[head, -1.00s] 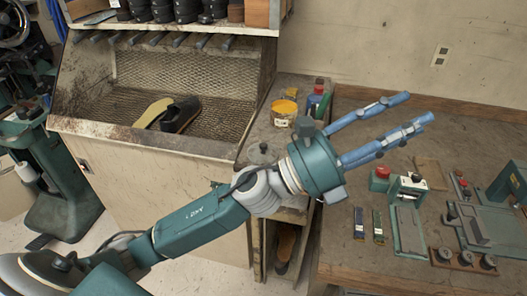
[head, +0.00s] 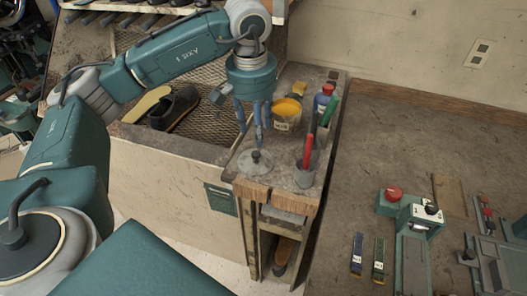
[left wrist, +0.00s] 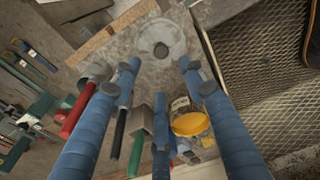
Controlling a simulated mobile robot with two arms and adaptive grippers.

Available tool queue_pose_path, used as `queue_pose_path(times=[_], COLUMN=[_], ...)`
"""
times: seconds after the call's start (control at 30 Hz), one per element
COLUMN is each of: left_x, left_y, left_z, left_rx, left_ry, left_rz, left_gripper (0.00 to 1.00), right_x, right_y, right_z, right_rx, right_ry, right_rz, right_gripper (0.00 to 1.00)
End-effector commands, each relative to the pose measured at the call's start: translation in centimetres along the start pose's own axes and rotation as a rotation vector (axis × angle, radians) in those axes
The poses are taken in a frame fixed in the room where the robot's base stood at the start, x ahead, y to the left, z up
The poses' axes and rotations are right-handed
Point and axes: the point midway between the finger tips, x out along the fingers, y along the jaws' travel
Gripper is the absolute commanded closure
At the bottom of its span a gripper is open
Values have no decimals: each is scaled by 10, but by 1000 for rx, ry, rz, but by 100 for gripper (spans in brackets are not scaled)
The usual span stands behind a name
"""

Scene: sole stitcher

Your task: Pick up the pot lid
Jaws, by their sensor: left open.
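The pot lid (head: 252,167) is a round grey disc with a dark knob, lying flat near the front of the narrow stone-topped counter. It also shows in the left wrist view (left wrist: 174,34), at the top middle, beyond the fingertips. My left gripper (head: 255,136) points down with its blue fingers just above and behind the lid's knob, seemingly apart from it. In the left wrist view the fingers (left wrist: 160,72) are spread wide with nothing between them. My right gripper is in neither view.
A mesh-bottomed bin with shoes (head: 174,108) lies left. The workbench (head: 370,150) is right.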

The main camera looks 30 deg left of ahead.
Motion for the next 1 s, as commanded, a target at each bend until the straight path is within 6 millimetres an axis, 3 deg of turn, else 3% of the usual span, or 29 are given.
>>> queue_pose_path(times=[0.2,0.3,0.43,0.6,0.7,1.0], left_x=[33,40,50,76,88,94], left_y=[0,1,-2,-5,-4,-4], left_z=[1,1,-1,-3,-3,-4], left_rx=[0,0,-2,-1,-1,0], left_ry=[-4,-3,-5,-6,-4,-1], left_rz=[1,3,2,3,4,5], left_gripper=[57,57,57,57,57,60], right_x=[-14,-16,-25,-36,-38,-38], right_y=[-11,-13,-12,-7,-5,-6], right_z=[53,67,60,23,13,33], right_rx=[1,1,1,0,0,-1], right_ry=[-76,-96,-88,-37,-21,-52], right_rz=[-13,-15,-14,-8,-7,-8], right_gripper=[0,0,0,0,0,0])
